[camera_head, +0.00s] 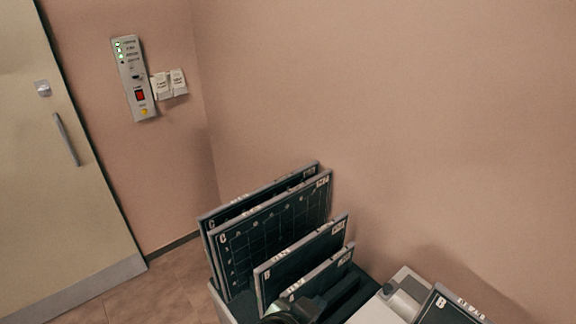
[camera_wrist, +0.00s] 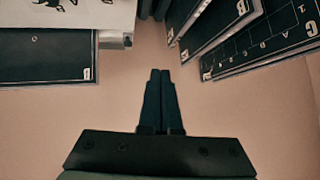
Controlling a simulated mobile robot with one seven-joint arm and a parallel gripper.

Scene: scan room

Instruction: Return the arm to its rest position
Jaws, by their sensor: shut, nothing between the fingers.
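My gripper (camera_wrist: 160,74) is shut and empty in the wrist view. Its two dark fingers lie side by side and point toward the top of the picture, with the pinkish wall behind them. Dark framed panels stand to the right of the fingertips, and another dark panel lies to the left; the fingers look apart from them. In the head view, a dark rounded shape at the bottom edge, in front of the panels, may be part of my arm; the gripper's fingers cannot be made out there.
Several upright dark panels (camera_head: 272,229) stand in a rack against the wall. Another panel (camera_head: 447,309) leans at the lower right, near a pale box (camera_head: 405,283). A control box (camera_head: 134,80) and switches (camera_head: 169,84) are on the wall by the door (camera_head: 50,150). Floor (camera_head: 150,287) shows clear at left.

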